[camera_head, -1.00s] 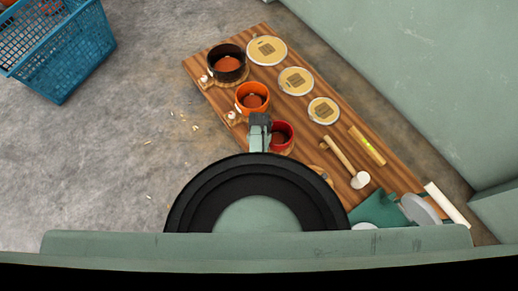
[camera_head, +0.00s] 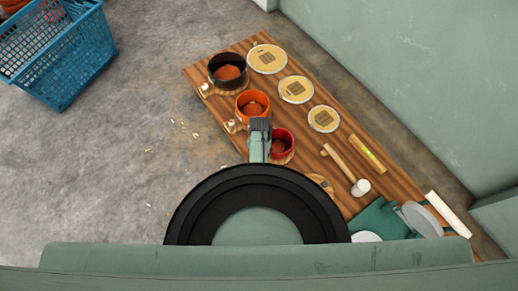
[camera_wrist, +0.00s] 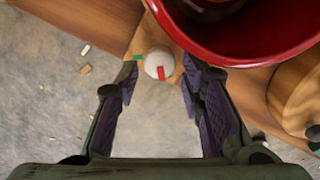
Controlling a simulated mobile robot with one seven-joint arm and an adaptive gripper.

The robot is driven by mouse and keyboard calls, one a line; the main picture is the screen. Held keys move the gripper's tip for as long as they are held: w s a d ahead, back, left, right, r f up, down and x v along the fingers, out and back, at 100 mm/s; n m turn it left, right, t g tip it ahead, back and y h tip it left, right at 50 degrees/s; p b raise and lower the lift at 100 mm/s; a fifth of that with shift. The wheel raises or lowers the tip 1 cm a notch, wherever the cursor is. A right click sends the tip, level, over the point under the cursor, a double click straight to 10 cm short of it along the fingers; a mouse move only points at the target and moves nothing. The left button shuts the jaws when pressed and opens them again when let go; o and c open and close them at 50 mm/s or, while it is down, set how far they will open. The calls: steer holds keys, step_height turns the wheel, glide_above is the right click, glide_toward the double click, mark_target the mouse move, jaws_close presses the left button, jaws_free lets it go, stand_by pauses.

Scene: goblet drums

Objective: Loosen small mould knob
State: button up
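The small red mould (camera_head: 283,143) stands on the wooden board, nearest me of the three moulds. Its rim (camera_wrist: 245,58) fills the top right of the wrist view. Its pale round knob (camera_wrist: 153,62), with a red mark, sits beside the rim; a small green mark (camera_wrist: 138,57) shows on the wood beside it. My gripper (camera_wrist: 160,76) is open, with one finger on either side of the knob. I see a gap at the left finger; contact at the right is unclear. In the head view my gripper (camera_head: 260,126) hides the knob.
An orange mould (camera_head: 252,104) and a black mould (camera_head: 228,70) stand farther along the board (camera_head: 310,150). Several round lids (camera_head: 296,90), a mallet (camera_head: 346,170) and a level (camera_head: 367,153) lie to the right. A blue basket (camera_head: 62,58) stands on the floor at left.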

step_height(320, 180, up, 10)
steer(key=shift+f, duration=0.2)
